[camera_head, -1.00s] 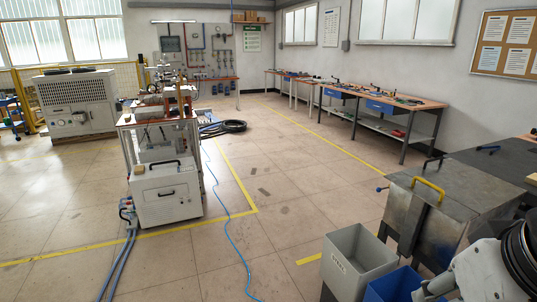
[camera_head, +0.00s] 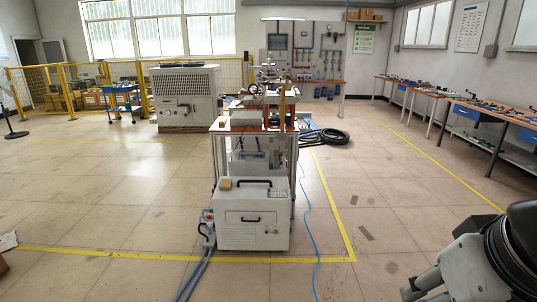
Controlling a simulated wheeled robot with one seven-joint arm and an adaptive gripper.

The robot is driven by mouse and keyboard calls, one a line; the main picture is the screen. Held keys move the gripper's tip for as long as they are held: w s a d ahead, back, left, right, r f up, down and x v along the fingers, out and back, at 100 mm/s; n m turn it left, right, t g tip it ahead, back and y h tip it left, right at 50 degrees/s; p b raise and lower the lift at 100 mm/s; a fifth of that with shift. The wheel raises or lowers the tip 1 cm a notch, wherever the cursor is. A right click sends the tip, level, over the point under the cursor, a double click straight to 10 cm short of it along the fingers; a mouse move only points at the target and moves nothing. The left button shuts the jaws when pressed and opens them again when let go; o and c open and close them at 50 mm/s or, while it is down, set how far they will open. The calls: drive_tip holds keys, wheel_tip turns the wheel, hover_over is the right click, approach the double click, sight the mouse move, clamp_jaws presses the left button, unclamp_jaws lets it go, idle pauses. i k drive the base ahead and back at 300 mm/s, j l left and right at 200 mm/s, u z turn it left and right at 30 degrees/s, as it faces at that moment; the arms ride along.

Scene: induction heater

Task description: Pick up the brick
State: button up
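A small tan block (camera_head: 226,184), which looks like the brick, lies on top of the white induction heater box (camera_head: 254,222), near its left end. The box stands on the floor in front of a work table (camera_head: 221,127). Part of my white and black arm shows at the bottom right, well apart from the block. My gripper's fingers cannot be made out in this view.
Blue hoses (camera_head: 195,275) and a thin blue cable (camera_head: 311,215) run across the floor by the box. A black coiled hose (camera_head: 325,137) lies behind. A workbench (camera_head: 490,118) lines the right wall. The floor at left is mostly clear.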

sight(226, 183)
drive_tip(key=i+j+u, duration=0.1)
drive_tip(key=i, duration=1.75)
drive_tip(key=i+j+z, duration=0.3)
drive_tip(key=j, duration=0.25)
drive_tip(key=i+j+z, duration=0.1)
drive_tip(key=i+j, duration=0.15)
drive_tip(key=i+j+z, duration=0.15)
drive_tip(key=j, duration=0.25)
drive_tip(key=i+j+z, duration=0.15)
drive_tip(key=j, duration=0.15)
drive_tip(key=i+j+z, duration=0.15)
drive_tip(key=j, duration=0.2)
drive_tip(key=i+j+z, duration=0.15)
drive_tip(key=j, duration=0.25)
drive_tip(key=j+z, duration=0.1)
drive_tip(key=j, duration=0.55)
drive_tip(key=k, duration=0.05)
